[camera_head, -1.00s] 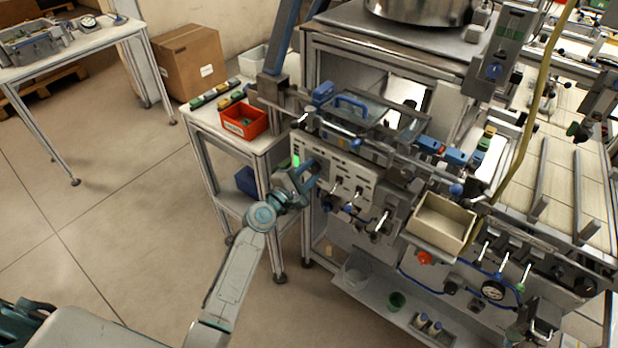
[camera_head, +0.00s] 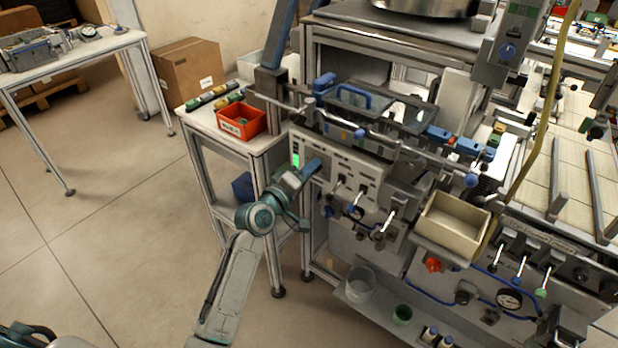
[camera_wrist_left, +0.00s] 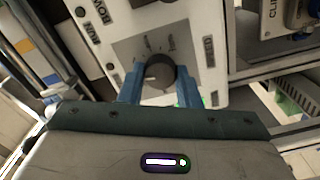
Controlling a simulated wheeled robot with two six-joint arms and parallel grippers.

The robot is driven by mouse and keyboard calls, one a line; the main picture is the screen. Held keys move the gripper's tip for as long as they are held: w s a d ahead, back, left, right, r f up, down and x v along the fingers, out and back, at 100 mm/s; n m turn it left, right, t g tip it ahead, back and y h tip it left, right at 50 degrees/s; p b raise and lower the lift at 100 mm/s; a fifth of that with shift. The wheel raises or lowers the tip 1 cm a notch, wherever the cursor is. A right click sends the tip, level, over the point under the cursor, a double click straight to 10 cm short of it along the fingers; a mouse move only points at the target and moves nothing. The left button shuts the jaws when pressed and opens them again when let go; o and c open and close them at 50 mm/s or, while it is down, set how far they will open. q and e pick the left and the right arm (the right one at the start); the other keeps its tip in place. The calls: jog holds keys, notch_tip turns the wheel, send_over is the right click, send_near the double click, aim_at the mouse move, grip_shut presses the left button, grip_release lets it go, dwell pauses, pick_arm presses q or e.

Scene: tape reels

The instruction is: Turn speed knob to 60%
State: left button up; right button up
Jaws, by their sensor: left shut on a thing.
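The speed knob is a dark round knob (camera_wrist_left: 159,72) on a light control panel (camera_wrist_left: 200,30), seen in the left wrist view with scale marks and small lettering around it. My left gripper (camera_wrist_left: 160,92) has its two blue fingers on either side of the knob and is shut on it. In the head view my left gripper (camera_head: 311,168) is at the left end of the panel (camera_head: 350,170) and hides the knob. I cannot read the knob's setting. My right gripper is not in view.
A green light (camera_head: 296,160) glows beside the gripper. Several levers hang along the machine front, right of my left gripper. A beige bin (camera_head: 455,222) juts out further right. A red bin (camera_head: 241,121) stands on the side table.

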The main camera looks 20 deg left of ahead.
pick_arm(q)
jog(key=m+b, duration=0.2)
jog(key=shift+m, duration=0.4)
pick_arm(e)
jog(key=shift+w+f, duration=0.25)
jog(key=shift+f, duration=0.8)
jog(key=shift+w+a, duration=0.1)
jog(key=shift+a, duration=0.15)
pick_arm(q)
jog(key=o, duration=1)
jog(key=shift+c, duration=0.2)
jog(key=b+v, duration=0.1)
jog(key=v, duration=0.9)
jog(key=shift+s, duration=0.4)
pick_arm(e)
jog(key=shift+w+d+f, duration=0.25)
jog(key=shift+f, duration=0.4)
pick_arm(q)
jog(key=shift+a, duration=0.15)
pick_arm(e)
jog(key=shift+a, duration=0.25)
